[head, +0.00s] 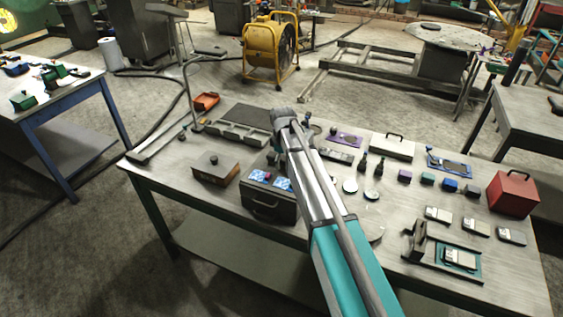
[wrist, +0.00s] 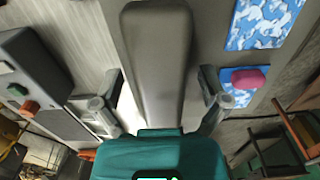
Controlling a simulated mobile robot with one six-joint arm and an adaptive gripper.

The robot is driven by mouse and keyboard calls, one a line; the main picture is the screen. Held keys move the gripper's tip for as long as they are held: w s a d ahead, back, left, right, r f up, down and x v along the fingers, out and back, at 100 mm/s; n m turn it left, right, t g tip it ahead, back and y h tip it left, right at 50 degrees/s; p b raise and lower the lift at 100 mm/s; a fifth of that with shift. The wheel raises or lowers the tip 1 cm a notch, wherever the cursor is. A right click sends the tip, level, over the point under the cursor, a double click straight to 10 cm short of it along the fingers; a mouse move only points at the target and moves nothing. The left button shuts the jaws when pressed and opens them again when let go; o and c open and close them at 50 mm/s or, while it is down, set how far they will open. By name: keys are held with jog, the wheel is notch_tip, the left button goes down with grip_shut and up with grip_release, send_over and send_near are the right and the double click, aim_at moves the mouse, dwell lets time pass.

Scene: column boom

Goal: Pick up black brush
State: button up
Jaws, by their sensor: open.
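My gripper (wrist: 161,88) is open in the wrist view, with its two grey fingers apart. A long, dark grey, rounded shape (wrist: 157,45) runs down from the top of the wrist view between the fingers. I cannot tell whether it is the black brush or a part of me, nor whether the fingers touch it. In the head view my arm reaches over the middle of the table and its end hides what lies below. I cannot make out the black brush for certain in the head view.
A dark case (head: 270,208) with blue patterned cards on top stands left of my arm; its pink piece (wrist: 250,78) shows in the wrist view. A brown box (head: 215,173) is to its left. Dark upright pieces (head: 379,167), several small blocks and a red box (head: 512,194) are to the right.

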jog(key=c, duration=1.3)
jog(key=shift+r, duration=0.15)
notch_tip(320, 180, up, 3)
jog(key=p, duration=0.3)
jog(key=s+d+r+p, duration=0.5)
jog(key=s+r+p, duration=0.4)
jog(key=s, duration=0.4)
jog(key=shift+d+r+p, duration=0.15)
jog(key=shift+r+p, duration=0.2)
jog(key=shift+p, duration=0.2)
